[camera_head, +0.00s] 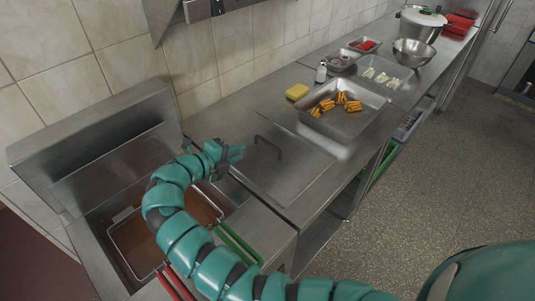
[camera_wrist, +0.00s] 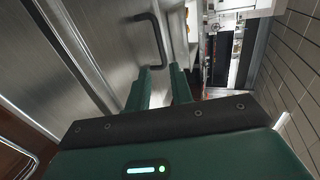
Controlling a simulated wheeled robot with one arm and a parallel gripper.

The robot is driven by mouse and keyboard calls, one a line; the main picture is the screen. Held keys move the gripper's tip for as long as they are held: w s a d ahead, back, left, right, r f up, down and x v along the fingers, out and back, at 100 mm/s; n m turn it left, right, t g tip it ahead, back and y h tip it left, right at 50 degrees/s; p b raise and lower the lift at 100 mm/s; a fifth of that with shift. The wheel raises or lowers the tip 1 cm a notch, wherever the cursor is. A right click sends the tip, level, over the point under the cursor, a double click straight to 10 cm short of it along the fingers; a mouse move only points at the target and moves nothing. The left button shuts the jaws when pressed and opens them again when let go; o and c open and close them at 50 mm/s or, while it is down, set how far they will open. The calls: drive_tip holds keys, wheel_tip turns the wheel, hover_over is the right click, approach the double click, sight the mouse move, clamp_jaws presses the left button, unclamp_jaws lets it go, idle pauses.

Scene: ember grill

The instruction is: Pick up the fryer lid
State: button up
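The fryer lid (camera_head: 290,172) is a flat metal plate lying on the steel counter beside the fryer, with a dark bar handle (camera_head: 268,147) standing up from it. In the wrist view the lid (camera_wrist: 105,40) fills the upper left, and its handle (camera_wrist: 158,40) is just beyond the fingertips. My gripper (camera_head: 238,151) is left of the handle in the head view and apart from it. In the wrist view my gripper (camera_wrist: 160,72) has its two fingers parted with nothing between them.
The open fryer with a basket (camera_head: 128,247) in brown oil lies below my arm. A tray of fried pieces (camera_head: 356,122), a yellow sponge (camera_head: 297,92) and a shaker (camera_head: 321,72) stand behind the lid. A bowl (camera_head: 413,52) and a pot (camera_head: 420,27) are farther back. Tiled wall borders the counter.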

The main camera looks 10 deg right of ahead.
sight(267, 143)
drive_tip(key=p+x, duration=0.1)
drive_tip(key=x, duration=0.3)
drive_tip(key=p+x, duration=0.2)
drive_tip(key=x, duration=0.3)
drive_tip(key=shift+w+d+r, duration=0.15)
drive_tip(key=shift+d, duration=0.2)
drive_tip(key=shift+p+x, duration=1.35)
drive_tip(key=shift+x, duration=1.95)
drive_tip(key=shift+a, duration=0.1)
drive_tip(key=shift+c, duration=0.2)
clamp_jaws()
